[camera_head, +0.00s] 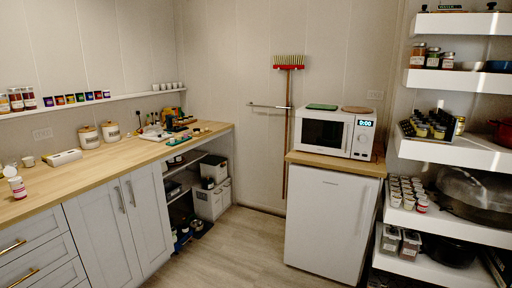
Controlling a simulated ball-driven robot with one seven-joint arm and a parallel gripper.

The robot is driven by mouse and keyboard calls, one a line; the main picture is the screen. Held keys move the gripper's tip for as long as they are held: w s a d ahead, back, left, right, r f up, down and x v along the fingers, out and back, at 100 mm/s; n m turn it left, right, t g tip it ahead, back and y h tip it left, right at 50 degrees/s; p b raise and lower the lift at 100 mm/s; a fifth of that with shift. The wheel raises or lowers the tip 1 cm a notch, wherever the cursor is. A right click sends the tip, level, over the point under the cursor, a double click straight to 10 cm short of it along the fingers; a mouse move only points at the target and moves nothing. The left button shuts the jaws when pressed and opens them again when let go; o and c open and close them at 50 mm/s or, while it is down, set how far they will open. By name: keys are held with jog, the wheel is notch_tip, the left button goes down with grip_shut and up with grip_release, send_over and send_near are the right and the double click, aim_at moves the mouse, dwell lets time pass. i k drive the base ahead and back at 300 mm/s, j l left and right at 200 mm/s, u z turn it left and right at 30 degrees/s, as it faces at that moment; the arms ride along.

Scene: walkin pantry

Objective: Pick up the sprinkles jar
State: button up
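A small jar with a white lid and a pink-red label (18,188) stands on the wooden counter (125,168) at the left, near its front edge. It may be the sprinkles jar, but its label is too small to read. A similar small jar with a red label (422,204) sits at the front of a right-hand shelf, beside several small cups (403,190). My gripper is not in view, so I cannot see whether it is open or shut.
A white box (64,157), a small white cup (28,161) and two lidded canisters (88,138) stand behind the left jar. Jars (16,100) line a wall ledge. The floor (235,255) between is clear.

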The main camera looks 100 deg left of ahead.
aim_at(17, 185)
jog(key=u, duration=4.4)
